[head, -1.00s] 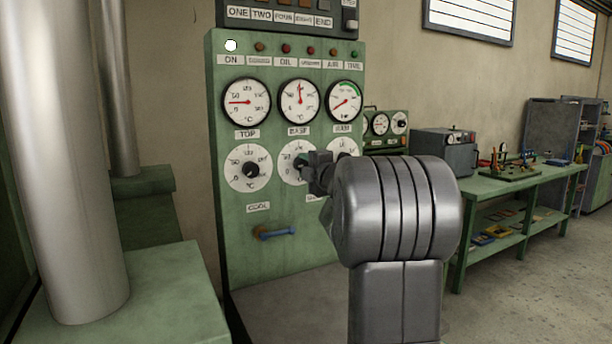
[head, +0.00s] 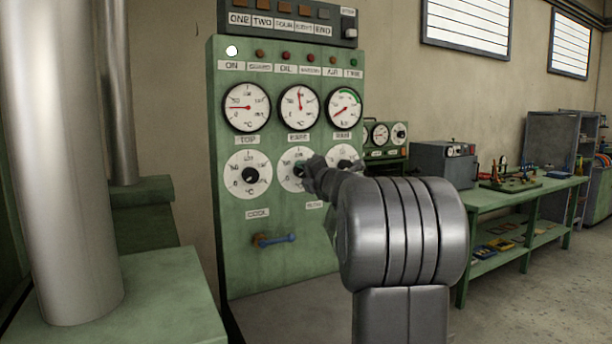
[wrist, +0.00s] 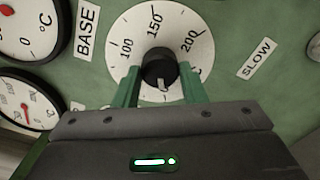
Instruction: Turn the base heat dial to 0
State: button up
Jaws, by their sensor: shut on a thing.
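The base heat dial (head: 293,178) is the middle white dial in the lower row on the green panel. In the wrist view its face (wrist: 127,28) shows 100, 150 and 200; the 0 is not visible. My gripper (wrist: 160,75) is shut on the dial's black knob (wrist: 157,62), one green finger on each side. A pale mark on the knob points down toward the gripper body, which hides the lower part of the face. In the head view my gripper (head: 313,172) reaches the dial from the right and covers its knob.
The cool dial (head: 236,184) is to the left, and another dial (head: 344,153) is partly hidden behind my arm. A gauge row (head: 299,106) is above. A blue-handled lever (head: 277,239) sticks out below. A green workbench (head: 520,192) stands at right.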

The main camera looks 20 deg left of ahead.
jog(key=shift+f, duration=0.1)
jog(key=o, duration=1)
jog(key=v, duration=1.3)
jog(key=shift+s+d, duration=0.25)
jog(key=shift+d, duration=0.05)
jog(key=shift+w+a, duration=0.1)
jog(key=x, duration=1.3)
jog(key=shift+w+a, duration=0.2)
